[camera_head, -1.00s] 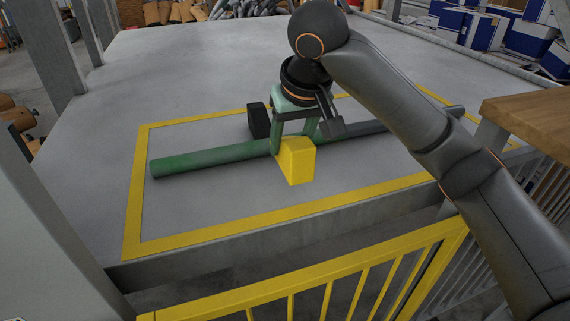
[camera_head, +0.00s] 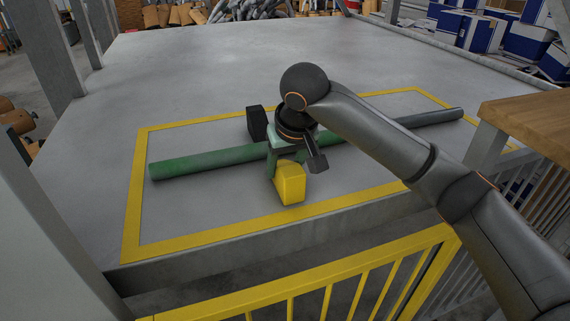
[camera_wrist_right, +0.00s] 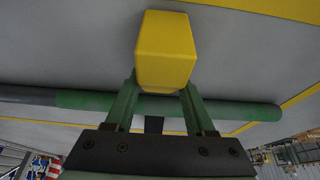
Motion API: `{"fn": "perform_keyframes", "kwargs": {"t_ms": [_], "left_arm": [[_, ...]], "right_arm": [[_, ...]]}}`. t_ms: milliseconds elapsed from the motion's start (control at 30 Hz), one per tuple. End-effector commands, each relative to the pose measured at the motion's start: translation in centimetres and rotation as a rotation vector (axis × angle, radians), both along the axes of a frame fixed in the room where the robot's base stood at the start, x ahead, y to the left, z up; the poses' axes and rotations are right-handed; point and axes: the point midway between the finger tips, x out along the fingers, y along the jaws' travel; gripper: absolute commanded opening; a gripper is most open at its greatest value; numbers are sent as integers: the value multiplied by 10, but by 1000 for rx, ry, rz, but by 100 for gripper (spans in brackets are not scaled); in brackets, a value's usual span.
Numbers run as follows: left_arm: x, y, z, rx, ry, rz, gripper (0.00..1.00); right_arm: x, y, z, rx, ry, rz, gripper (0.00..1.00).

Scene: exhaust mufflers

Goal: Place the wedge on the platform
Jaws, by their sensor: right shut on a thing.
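A yellow wedge-like block (camera_head: 290,185) is in my right gripper (camera_head: 284,167), at the near side of the long pipe. My right gripper is shut on it, with its green fingers on either side. In the right wrist view the yellow block (camera_wrist_right: 163,50) sits between the fingertips (camera_wrist_right: 160,88). It is over the grey platform (camera_head: 215,213), inside the yellow border; I cannot tell whether its underside touches the surface. A black block (camera_head: 256,122) stands at the far side of the pipe. My left gripper is not in view.
A green and dark grey pipe (camera_head: 205,161) lies across the platform, partly hidden behind my gripper. A yellow railing (camera_head: 330,275) runs along the near edge. A wooden surface (camera_head: 530,115) is at the right. The platform's far part is clear.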

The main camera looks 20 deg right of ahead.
Motion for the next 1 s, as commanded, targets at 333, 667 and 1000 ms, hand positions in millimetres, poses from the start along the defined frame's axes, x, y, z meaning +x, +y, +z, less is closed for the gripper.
{"fn": "perform_keyframes", "kwargs": {"t_ms": [333,667,1000], "left_arm": [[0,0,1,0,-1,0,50],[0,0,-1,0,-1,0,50],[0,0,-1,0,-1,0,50]], "right_arm": [[0,0,-2,0,1,0,85],[0,0,2,0,-1,0,85],[-24,0,63,2,-5,3,85]]}}
